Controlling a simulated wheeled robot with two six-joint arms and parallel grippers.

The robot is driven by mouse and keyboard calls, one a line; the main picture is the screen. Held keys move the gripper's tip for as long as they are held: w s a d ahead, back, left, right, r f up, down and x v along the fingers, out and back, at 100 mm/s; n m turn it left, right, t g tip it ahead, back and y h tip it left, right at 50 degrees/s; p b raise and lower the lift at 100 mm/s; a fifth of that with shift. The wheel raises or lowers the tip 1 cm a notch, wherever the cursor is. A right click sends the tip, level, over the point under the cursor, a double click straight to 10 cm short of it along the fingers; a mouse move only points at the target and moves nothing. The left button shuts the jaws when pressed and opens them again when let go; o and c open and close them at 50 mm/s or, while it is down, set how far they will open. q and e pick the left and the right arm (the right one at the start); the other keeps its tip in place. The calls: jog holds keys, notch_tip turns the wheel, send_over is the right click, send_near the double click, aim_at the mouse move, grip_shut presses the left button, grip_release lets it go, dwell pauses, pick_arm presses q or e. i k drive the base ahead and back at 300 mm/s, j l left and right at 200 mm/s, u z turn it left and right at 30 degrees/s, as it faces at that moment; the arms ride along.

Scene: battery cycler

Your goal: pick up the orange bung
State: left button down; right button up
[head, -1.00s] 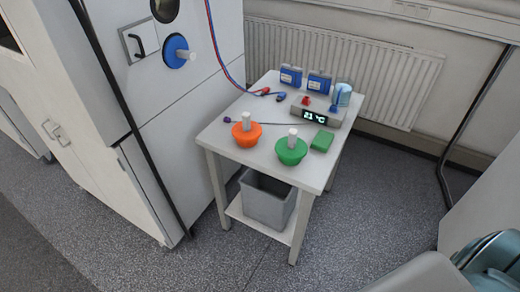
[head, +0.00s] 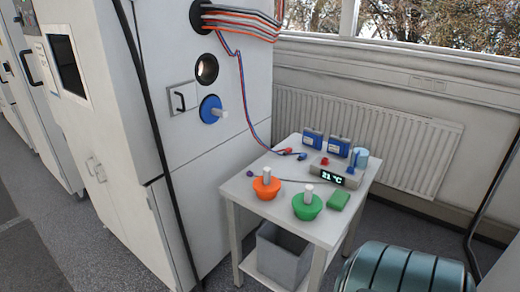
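The orange bung (head: 267,188) stands upright on the white table (head: 247,201), near its front left corner, with its pale grey handle (head: 267,174) pointing up. A green bung (head: 307,207) of the same shape stands to its right, a little nearer, apart from it. Neither of my grippers shows in the head view, and nothing is touching the orange bung.
A grey bin (head: 285,256) sits below. A white cabinet with a blue bung (head: 211,109) stands left. A teal ribbed object (head: 405,270) fills the lower right.

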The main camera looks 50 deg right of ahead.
aim_at(266, 187)
jog(key=k+l, duration=0.1)
jog(key=l, duration=2.5)
jog(key=k+l+u, duration=0.05)
